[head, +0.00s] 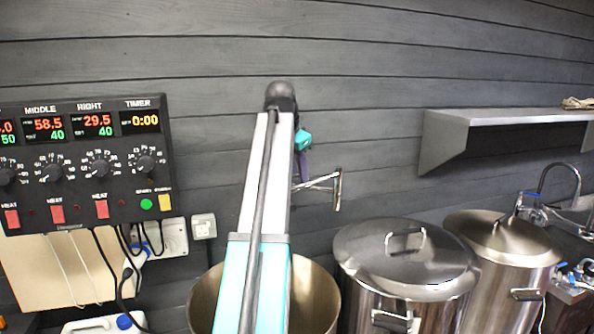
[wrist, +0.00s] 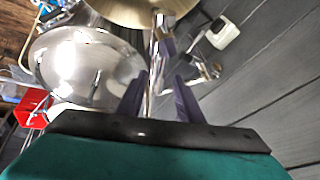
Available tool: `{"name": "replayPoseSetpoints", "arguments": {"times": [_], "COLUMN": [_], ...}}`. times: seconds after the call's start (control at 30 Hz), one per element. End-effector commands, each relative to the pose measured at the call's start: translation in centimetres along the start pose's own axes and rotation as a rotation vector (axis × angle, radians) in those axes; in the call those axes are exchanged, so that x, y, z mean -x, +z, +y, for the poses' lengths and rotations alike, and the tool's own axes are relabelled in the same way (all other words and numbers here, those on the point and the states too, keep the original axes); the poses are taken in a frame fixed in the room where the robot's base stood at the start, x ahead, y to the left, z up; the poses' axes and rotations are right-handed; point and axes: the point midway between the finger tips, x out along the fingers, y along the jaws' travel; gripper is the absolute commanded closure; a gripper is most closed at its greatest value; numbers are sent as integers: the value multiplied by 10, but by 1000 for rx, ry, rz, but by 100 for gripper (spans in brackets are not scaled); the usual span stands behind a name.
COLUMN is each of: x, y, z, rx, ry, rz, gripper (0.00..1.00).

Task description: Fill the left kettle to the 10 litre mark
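An open steel kettle (head: 318,296) stands at the bottom centre of the head view, the leftmost of three kettles. My arm covers its middle, and no water level or mark can be read. A brushed, pale kettle surface shows at the top of the wrist view (wrist: 135,8). A chrome swing spout (head: 336,190) sticks out from the wall right of my arm. My gripper (head: 299,170) is beside it, mostly hidden by my arm. In the wrist view my gripper (wrist: 162,76) has its purple fingers apart, with a chrome pipe (wrist: 155,65) showing between them; contact cannot be told.
Two lidded kettles, middle (head: 400,255) and right (head: 505,240), stand to the right. A control panel (head: 85,160) with displays and knobs hangs at left. A steel shelf (head: 500,118) juts from the wall. A white jug with a blue cap (head: 100,325) stands at bottom left.

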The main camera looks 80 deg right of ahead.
Motion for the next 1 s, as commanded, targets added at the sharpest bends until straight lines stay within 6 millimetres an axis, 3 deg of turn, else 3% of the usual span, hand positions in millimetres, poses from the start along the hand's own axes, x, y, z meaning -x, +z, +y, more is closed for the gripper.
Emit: {"name": "replayPoseSetpoints", "arguments": {"times": [0.1, 0.3, 0.57, 1.0], "x": [0, 0, 1, 8], "y": [0, 0, 0, 8], "z": [0, 0, 1, 14], "rx": [0, 0, -23, -297], "ry": [0, 0, 10, 124], "rz": [0, 0, 5, 62], "gripper": [67, 100, 100, 100]}}
